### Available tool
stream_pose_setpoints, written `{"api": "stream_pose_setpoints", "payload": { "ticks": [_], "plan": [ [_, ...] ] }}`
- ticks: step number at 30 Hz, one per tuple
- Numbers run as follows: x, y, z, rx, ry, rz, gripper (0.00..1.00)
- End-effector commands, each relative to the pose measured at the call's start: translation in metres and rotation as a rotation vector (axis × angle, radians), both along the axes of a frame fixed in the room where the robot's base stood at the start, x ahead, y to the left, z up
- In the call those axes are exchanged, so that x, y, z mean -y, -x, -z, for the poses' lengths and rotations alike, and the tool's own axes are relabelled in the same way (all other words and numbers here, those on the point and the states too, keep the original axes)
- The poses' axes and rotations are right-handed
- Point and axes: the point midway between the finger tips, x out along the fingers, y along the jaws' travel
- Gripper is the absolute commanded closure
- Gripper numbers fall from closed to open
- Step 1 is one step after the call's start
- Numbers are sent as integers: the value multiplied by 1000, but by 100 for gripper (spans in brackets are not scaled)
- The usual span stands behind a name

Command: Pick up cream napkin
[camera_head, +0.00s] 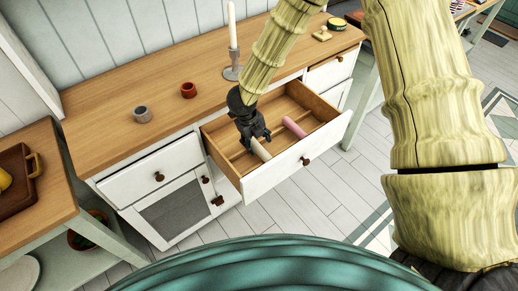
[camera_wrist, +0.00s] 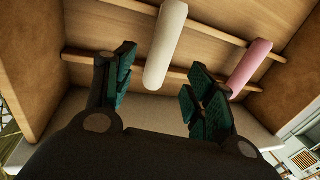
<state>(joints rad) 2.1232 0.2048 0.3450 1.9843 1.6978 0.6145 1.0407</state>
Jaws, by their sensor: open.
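The cream napkin (camera_wrist: 167,40) is a rolled cylinder lying in the open drawer. In the wrist view it lies ahead, its near end between the two fingers' lines. In the head view it shows partly beside my gripper (camera_head: 256,136), which hides its far part. My gripper, also in the wrist view (camera_wrist: 158,88), is open, with its dark green finger pads apart on either side of the napkin's near end. I cannot tell whether the fingers are at the napkin's height. Nothing is held.
A pink rolled napkin (camera_head: 294,128) lies to the right in the same drawer (camera_head: 327,134), which has thin wooden dividers. The drawer's white front and wooden walls surround my gripper. On the counter (camera_head: 170,85) stand a candlestick (camera_head: 233,62), a red cup (camera_head: 188,90) and a grey cup (camera_head: 142,114).

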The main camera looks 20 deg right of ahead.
Motion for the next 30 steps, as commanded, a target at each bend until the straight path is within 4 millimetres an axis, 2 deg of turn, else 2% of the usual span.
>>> {"api": "stream_pose_setpoints", "payload": {
  "ticks": [8,19,30],
  "plan": [
    [4,-2,19,-2,1,-1,45],
    [11,-10,56,-1,0,-2,45],
    [12,-11,63,0,0,-1,45]
  ]
}}
